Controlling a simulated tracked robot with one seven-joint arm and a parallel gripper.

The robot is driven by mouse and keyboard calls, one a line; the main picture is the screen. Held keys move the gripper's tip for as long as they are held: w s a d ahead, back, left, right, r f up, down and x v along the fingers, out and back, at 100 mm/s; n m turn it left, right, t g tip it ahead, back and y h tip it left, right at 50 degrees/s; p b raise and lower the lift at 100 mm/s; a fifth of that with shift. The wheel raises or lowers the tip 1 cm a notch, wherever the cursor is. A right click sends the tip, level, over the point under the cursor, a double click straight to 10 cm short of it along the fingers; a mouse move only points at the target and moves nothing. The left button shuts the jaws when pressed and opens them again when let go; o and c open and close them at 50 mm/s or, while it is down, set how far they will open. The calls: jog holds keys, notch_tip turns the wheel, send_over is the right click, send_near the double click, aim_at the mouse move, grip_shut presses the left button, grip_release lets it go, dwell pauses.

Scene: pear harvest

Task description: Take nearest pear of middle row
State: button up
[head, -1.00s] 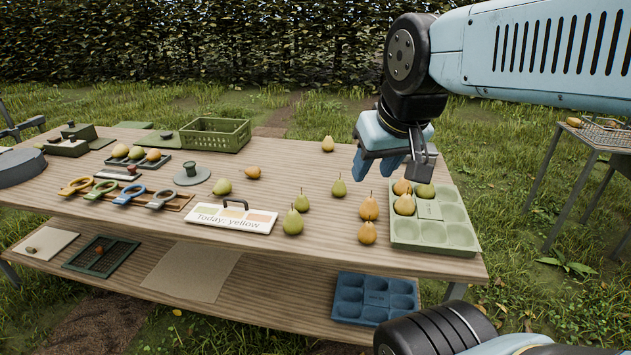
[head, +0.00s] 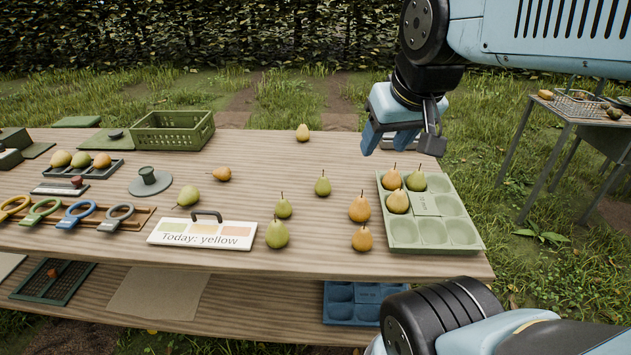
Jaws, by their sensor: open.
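Loose pears stand on the wooden table in front of me. Two yellow-orange pears, a nearer one (head: 362,240) and one behind it (head: 360,208), are left of the green tray (head: 435,247). Further left are a larger green pear (head: 277,235), a small green pear (head: 284,208) just behind it and another green pear (head: 322,185) farther back. The tray holds two yellow pears (head: 397,202) and a greenish pear (head: 416,181) in its left and back hollows; several others are empty. My gripper (head: 402,143) is open and empty, in the air at the tray's back edge in the picture.
A sign (head: 203,235) reads "Today: yellow". Left are a green crate (head: 172,132), a small tray of pears (head: 92,172) and coloured-handled tools (head: 75,215). A yellow pear (head: 302,132) stands at the back. A blue tray (head: 350,306) is on the lower shelf.

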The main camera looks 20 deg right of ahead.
jog(key=shift+o, duration=0.7)
jog(key=shift+w, duration=0.4)
jog(key=o, duration=0.5)
jog(key=shift+n, duration=0.3)
jog(key=w, duration=0.2)
jog(key=w+f, duration=0.1)
jog(key=w, duration=0.2)
jog(key=w+f, duration=0.1)
jog(key=w, duration=0.2)
jog(key=shift+d, duration=0.1)
jog(key=shift+o, duration=0.2)
jog(key=n+g, duration=0.1)
send_over(323, 186)
jog(key=s+d, duration=0.2)
jog(key=s, duration=0.1)
notch_tip(323, 186, down, 21)
jog(key=shift+y, duration=0.3)
jog(key=x, duration=0.9)
jog(key=shift+a, duration=0.1)
jog(key=shift+s+a+x, duration=0.1)
jog(key=shift+x, duration=1.2)
jog(key=shift+s+a+x, duration=0.1)
jog(key=shift+a+x, duration=0.05)
jog(key=shift+x, duration=1.15)
